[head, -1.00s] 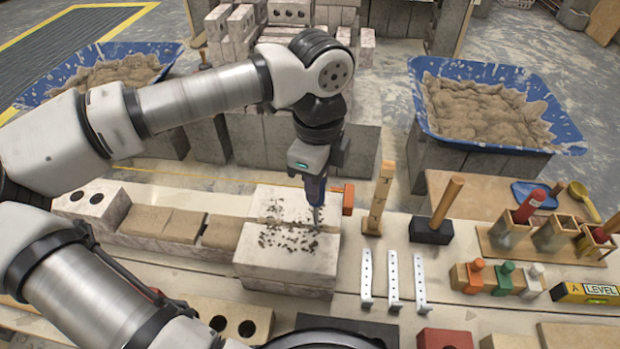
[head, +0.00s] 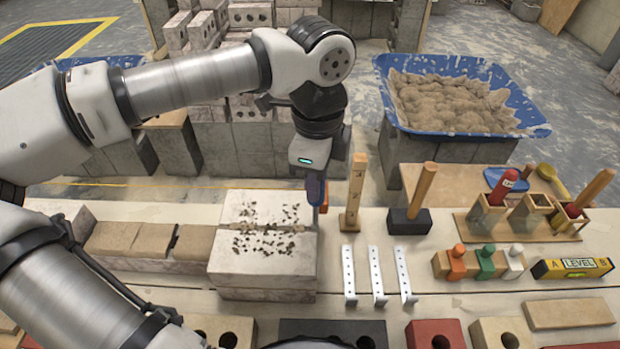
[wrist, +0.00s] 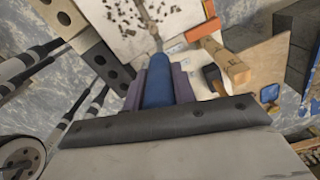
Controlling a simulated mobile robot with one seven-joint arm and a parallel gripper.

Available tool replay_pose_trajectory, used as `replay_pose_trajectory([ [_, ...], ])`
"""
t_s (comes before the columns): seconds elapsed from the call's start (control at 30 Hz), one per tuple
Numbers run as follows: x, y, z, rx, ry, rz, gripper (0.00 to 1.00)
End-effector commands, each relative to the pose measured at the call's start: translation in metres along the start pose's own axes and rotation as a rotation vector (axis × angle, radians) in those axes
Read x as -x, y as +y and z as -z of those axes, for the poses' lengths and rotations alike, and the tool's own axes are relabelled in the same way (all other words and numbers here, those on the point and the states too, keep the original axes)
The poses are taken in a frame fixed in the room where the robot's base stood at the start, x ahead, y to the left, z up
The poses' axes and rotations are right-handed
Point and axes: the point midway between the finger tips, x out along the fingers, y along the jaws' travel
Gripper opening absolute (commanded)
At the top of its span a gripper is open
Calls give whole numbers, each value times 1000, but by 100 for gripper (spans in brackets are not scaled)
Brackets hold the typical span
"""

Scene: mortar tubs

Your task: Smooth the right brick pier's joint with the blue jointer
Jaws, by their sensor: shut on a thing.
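The right brick pier (head: 262,285) is a pale, stacked block at the right end of a low row. Dark crumbs lie on its top, and a mortar joint (head: 240,227) crosses it. My gripper (head: 316,190) is at the pier's right edge, shut on the blue jointer. The jointer's blue handle (wrist: 158,88) points toward the pier in the wrist view. Its narrow metal end lies by the joint (wrist: 146,14) at the pier's edge; I cannot tell whether it touches.
A small orange thing (wrist: 203,30) and a wooden post (head: 354,190) stand close right of the pier. Beyond are a black block with a wooden handle (head: 409,221), metal strips (head: 375,275), tool holders (head: 487,214) and a blue mortar tub (head: 385,95) behind.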

Motion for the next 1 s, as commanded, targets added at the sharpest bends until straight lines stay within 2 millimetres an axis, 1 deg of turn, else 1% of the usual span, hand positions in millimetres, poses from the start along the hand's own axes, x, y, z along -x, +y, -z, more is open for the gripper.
replay_pose_trajectory([
  [0.3, 0, 5, -18, 2, 2, 2, 0],
  [0.73, -2, 10, -35, 1, 0, 1, 0],
  [0.87, 5, 10, -35, 0, -1, 0, 0],
  [1.0, 22, 9, -35, 2, -2, 1, 0],
])
